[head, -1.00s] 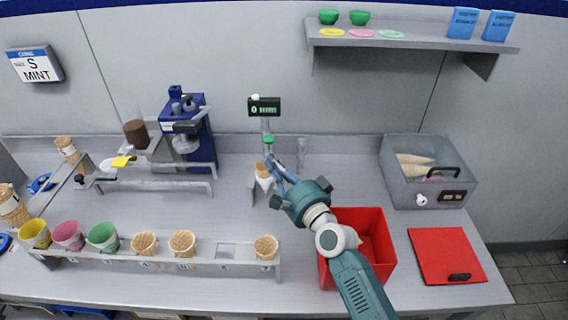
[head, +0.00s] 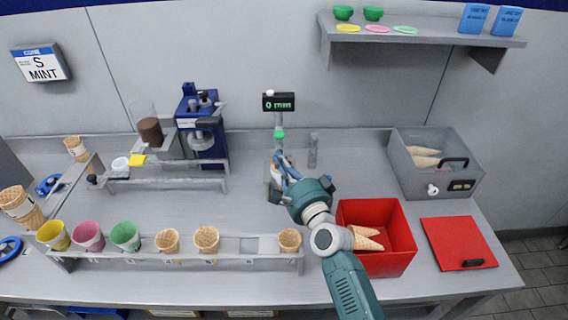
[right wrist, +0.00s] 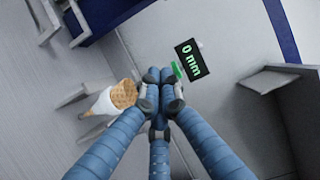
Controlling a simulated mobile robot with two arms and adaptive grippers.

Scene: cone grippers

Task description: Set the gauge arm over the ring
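The gauge stands behind the middle of the counter. Its dark display (head: 278,102) reads "0 mm", and a green part (head: 279,134) sits below it on a grey post. My right gripper (head: 279,156) is just below and in front of the green part. In the right wrist view its blue fingers (right wrist: 164,80) are drawn together at the tips, beside the green part (right wrist: 177,70); I see nothing clearly between them. A waffle cone (right wrist: 124,93) in a white wrap stands in a grey holder left of the fingers. The ring cannot be made out clearly. My left gripper is out of view.
A red bin (head: 400,258) with cones stands right of my right arm. A rack (head: 175,262) of cups and cones runs along the front. A blue machine (head: 205,130) is at the back left, a grey box (head: 465,182) at the right. A shelf (head: 430,38) hangs above.

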